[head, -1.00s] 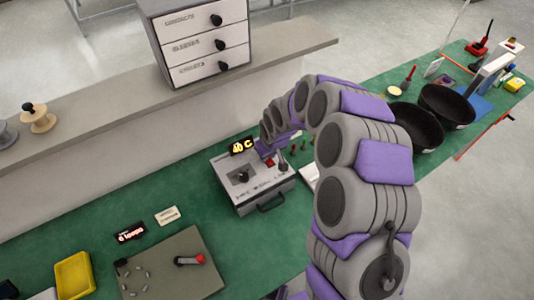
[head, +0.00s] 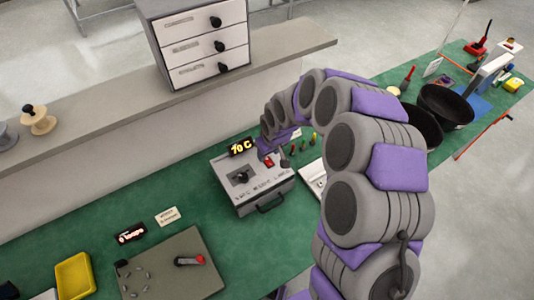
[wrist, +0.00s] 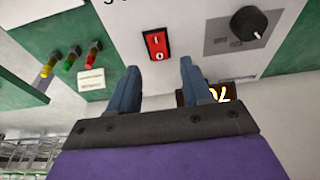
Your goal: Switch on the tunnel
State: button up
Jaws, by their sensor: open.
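A grey box (head: 262,192) with a front handle and a black knob stands on the green bench; I take it to be the tunnel. Its red rocker switch (wrist: 155,45), marked I and O, lies just beyond my fingertips in the wrist view, and it also shows in the head view (head: 268,161). My gripper (wrist: 160,68) is open and empty, its two blue fingers at either side below the switch. I cannot tell if they touch the panel. A small display (head: 241,147) at the box's back reads about 70 C. The box's black knob (wrist: 248,23) is right of the switch.
Yellow, green and red lamps (wrist: 70,59) stand beside the box, near a small label (wrist: 91,79). A drawer cabinet (head: 204,45) sits on the shelf behind. A grey-green board (head: 172,265) and a yellow tray (head: 75,275) lie at front left. Dark bowls (head: 446,106) are at right.

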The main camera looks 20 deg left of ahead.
jog(key=p+v, duration=0.2)
jog(key=v, duration=1.2)
jog(key=shift+w, duration=0.1)
